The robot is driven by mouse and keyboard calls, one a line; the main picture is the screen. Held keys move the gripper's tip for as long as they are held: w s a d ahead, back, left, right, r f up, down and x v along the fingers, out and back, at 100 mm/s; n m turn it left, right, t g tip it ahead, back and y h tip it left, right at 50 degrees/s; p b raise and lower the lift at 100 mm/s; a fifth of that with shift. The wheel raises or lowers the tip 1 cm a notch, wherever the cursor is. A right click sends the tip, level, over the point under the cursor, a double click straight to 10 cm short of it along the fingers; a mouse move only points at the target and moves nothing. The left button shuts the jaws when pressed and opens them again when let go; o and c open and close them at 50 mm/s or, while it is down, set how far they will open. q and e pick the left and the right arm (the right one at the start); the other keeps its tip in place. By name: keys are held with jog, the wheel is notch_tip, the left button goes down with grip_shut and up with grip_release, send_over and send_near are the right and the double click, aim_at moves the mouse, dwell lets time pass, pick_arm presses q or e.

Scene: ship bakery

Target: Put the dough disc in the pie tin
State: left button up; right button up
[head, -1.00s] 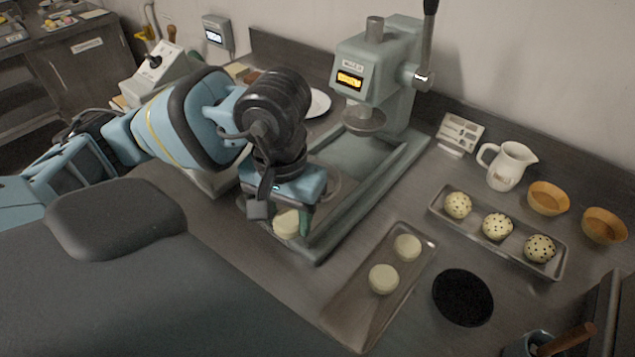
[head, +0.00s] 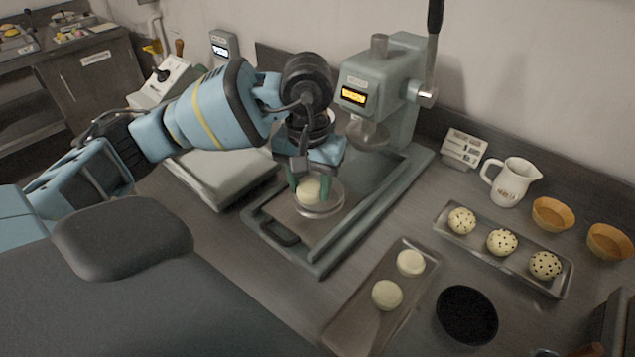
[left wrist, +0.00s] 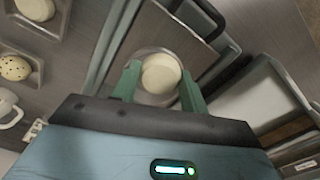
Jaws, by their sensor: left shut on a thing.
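My left gripper (head: 309,188) is shut on a pale, round dough disc (head: 310,191), its green fingers on either side of it. The pie tin (head: 322,212), a shallow round metal dish, sits on the base of the grey press. The disc is over or inside the tin; the exact gap below it is hard to tell. In the left wrist view the disc (left wrist: 161,73) lies between the fingers, with the tin's rim (left wrist: 148,99) showing around and below it. My right gripper is not in view.
The press (head: 375,85) stands just behind the gripper, its round head (head: 367,134) to the right. A tray (head: 350,325) with two more pale discs is in front. A tray (head: 453,233) of speckled balls, a white jug (head: 511,183) and a black round disc (head: 466,315) are at right.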

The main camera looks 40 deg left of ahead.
aim_at(319, 186)
pick_arm(q)
jog(key=w, duration=0.2)
jog(key=w+a, duration=0.1)
jog(key=w, duration=0.1)
jog(key=shift+f, duration=0.2)
jog(key=shift+f+p, duration=0.35)
jog(key=shift+f, duration=1.4)
jog(key=shift+f, duration=0.1)
jog(key=shift+f, duration=0.15)
jog(key=o, duration=0.7)
notch_tip(319, 186, up, 12)
jog(key=shift+r, duration=0.25)
